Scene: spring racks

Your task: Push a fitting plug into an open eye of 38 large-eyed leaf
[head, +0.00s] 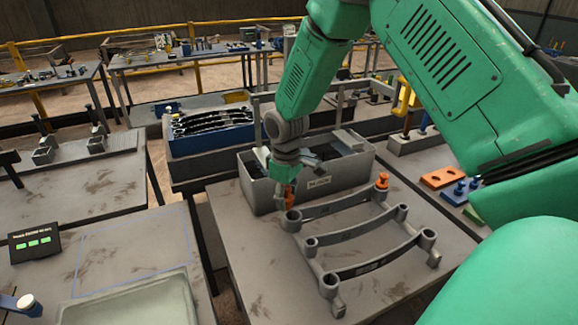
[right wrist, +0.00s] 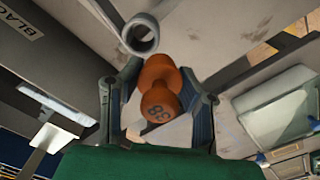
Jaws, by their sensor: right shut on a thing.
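My right gripper (head: 287,182) is shut on an orange plug (head: 289,196), held just above the left eye of the rear leaf (head: 335,208) on the near table. In the right wrist view the plug (right wrist: 158,92) is marked 38 and sits between my two fingers (right wrist: 160,110). An open grey eye (right wrist: 140,36) shows just beyond the plug's far end; I cannot tell whether they touch. Another orange plug (head: 382,180) stands in the rear leaf's right eye. The middle leaf (head: 352,230) and front leaf (head: 375,262) have open-looking eyes. My left gripper is not in view.
A grey bin (head: 262,196) marked BLACK stands close behind the leaves. A blue crate (head: 210,139) holds leaves behind. The table's front left (head: 265,285) is clear.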

